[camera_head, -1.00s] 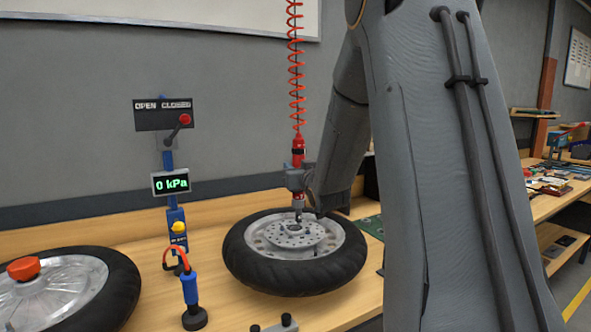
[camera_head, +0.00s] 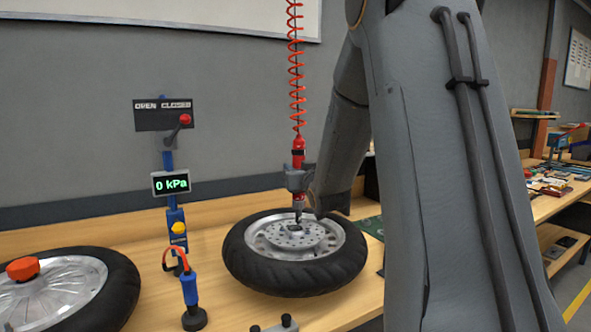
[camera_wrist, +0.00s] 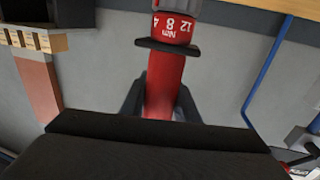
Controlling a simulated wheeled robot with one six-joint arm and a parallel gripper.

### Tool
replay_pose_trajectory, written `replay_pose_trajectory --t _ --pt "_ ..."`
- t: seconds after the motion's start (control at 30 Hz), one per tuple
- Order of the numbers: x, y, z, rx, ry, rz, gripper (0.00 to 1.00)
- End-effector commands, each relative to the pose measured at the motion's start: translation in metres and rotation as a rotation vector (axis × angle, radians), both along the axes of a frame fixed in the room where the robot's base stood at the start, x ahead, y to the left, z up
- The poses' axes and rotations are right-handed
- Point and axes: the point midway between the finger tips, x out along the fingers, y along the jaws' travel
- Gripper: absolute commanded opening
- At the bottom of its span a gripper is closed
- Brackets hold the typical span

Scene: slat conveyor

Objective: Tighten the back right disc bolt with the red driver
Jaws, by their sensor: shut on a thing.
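The red driver (camera_head: 298,157) hangs upright from a red coiled cord. My gripper (camera_head: 299,180) is shut on its body, and the driver's tip points down at the brake disc (camera_head: 284,238) on the right-hand wheel (camera_head: 240,268). The tip is over the disc's back right part; I cannot tell whether it touches a bolt. The bolt heads are too small to tell apart. In the wrist view, the driver's red body (camera_wrist: 165,85) stands between my two dark fingers, below a torque collar with white numbers.
A blue valve stand (camera_head: 176,220) with a lever and a display reading 0 kPa stands left of the wheel. A blue-handled tool (camera_head: 190,290) stands before it. Another wheel (camera_head: 115,295) with a red cap lies at the left. A green board (camera_head: 372,226) lies behind right.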

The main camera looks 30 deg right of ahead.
Motion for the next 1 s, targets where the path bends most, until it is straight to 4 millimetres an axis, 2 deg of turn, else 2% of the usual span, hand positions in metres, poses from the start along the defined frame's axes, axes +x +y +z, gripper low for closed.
replay_pose_trajectory --t 1.0 --pt "0.0000 -0.0001 0.0045 0.000 0.000 0.000 0.00"
